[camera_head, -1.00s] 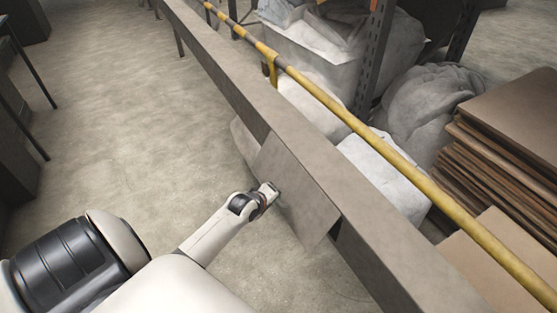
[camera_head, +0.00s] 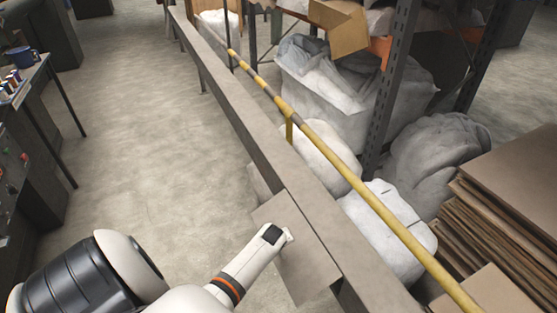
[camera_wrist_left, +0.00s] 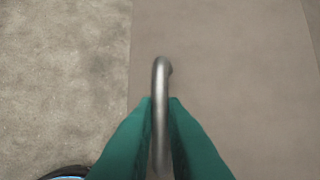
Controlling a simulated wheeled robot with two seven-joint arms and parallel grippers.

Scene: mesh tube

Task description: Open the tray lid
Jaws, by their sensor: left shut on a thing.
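The lid is a flat grey-brown panel (camera_head: 312,268) on the side of the long grey beam-like tray (camera_head: 240,125) in the head view. It sticks out from the tray's near side, tilted. It also fills the right of the wrist view (camera_wrist_left: 240,70). A curved metal handle (camera_wrist_left: 161,75) stands out from the lid. My left gripper (camera_wrist_left: 160,103) has its green fingers shut on this handle, one on each side. In the head view my left arm reaches over the lid, and its wrist hides the fingers and handle. My right gripper is not in view.
A yellow rail (camera_head: 335,150) runs along the tray's far side. White sacks (camera_head: 392,225) and stacked brown cardboard (camera_head: 510,195) lie beyond it. A dark table (camera_head: 25,85) stands at the left. The floor (camera_head: 130,150) between is clear.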

